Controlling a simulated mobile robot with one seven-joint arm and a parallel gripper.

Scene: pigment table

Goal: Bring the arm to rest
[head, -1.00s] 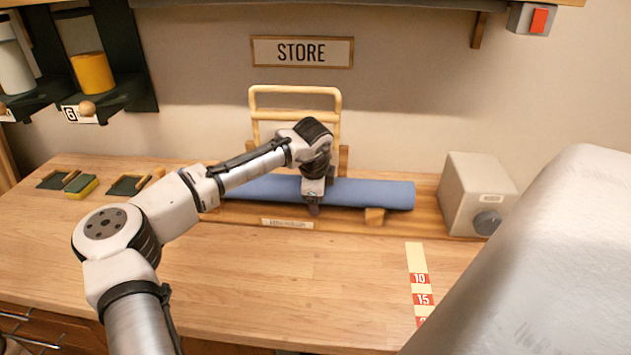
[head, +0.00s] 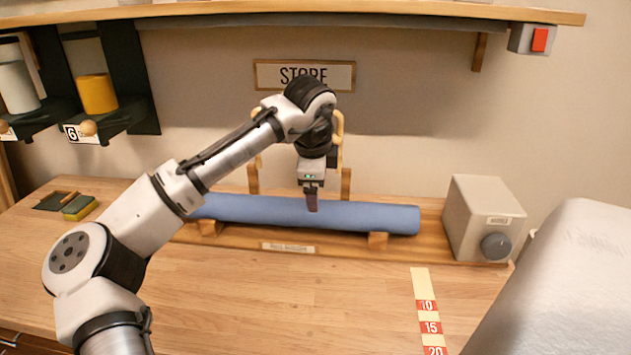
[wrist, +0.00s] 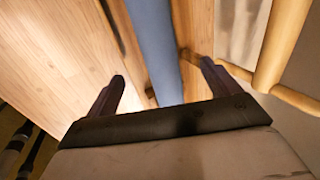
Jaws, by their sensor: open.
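My gripper (head: 312,203) points down just above a blue roll (head: 370,217) in the head view. In the wrist view my gripper (wrist: 160,88) has its two fingers spread wide, with nothing between them but the view of the blue roll (wrist: 155,45) below. The roll lies lengthwise on wooden supports (head: 377,240) on a low wooden base with a small label. My arm reaches in from the lower left and hides part of the roll's left end and part of the wooden rack behind.
A wooden rail rack (head: 346,182) stands behind the roll, under the STORE sign (head: 290,76). A grey box with a knob (head: 484,218) stands right. A shelf (head: 400,15) runs overhead. A sponge (head: 77,208) lies at left. The front tabletop (head: 300,300) is clear.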

